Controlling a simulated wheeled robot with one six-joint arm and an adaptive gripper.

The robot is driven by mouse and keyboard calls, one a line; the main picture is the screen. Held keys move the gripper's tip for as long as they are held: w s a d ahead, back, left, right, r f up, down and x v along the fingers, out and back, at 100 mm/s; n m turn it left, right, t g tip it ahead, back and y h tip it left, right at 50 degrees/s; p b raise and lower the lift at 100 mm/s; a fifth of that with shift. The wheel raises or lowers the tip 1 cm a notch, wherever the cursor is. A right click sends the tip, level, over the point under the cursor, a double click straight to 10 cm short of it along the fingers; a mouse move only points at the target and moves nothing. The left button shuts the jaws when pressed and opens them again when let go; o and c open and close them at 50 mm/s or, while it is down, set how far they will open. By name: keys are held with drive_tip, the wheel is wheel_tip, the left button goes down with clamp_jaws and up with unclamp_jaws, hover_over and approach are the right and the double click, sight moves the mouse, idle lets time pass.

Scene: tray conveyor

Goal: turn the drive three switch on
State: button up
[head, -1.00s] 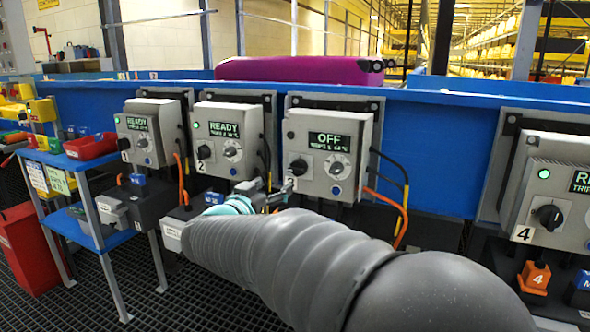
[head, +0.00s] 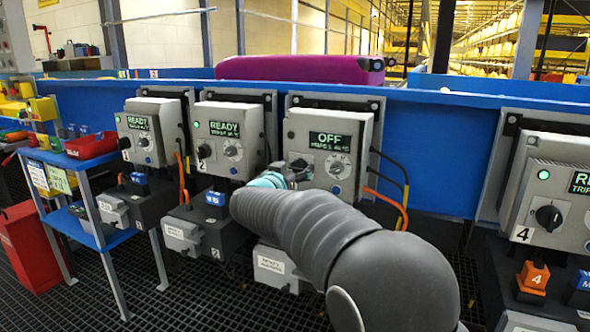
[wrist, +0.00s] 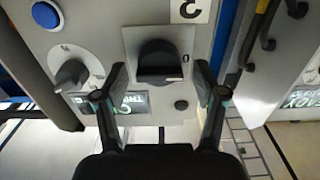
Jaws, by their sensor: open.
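The drive three box (head: 345,178) is a grey panel whose display (head: 329,141) reads OFF. In the wrist view its black rotary switch (wrist: 158,62) sits on a square plate under an upside-down 3 label (wrist: 190,11). My gripper (wrist: 161,76) is open, with one finger on each side of the switch. I cannot tell whether the fingers touch it. In the head view my gripper (head: 297,171) is in front of the lower left of the box and mostly covers the switch.
In the wrist view a grey dial (wrist: 72,74) and a blue button (wrist: 47,14) lie left of the switch. A dark lamp (wrist: 181,105) is below it. Two boxes reading READY (head: 228,140) stand to the left, and the drive four box (head: 555,200) to the right. Orange cables (head: 385,200) hang beside drive three.

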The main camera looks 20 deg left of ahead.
drive_tip(key=c, duration=1.1)
drive_tip(key=shift+c, duration=0.2)
drive_tip(key=shift+m, duration=0.5)
drive_tip(key=m, duration=0.3)
drive_tip(key=shift+f+m+b, duration=0.1)
drive_tip(key=shift+m+b, duration=0.2)
drive_tip(key=shift+m, duration=0.1)
drive_tip(key=m+b, duration=0.1)
drive_tip(key=m, duration=0.3)
drive_tip(key=shift+d+f+b, duration=0.1)
drive_tip(key=shift+d+b, duration=0.05)
drive_tip(key=shift+b, duration=0.2)
drive_tip(key=m+b, duration=0.2)
drive_tip(key=m, duration=0.3)
drive_tip(key=shift+f, duration=0.1)
drive_tip(key=shift+m+b, duration=1.35)
drive_tip(key=shift+m, duration=0.65)
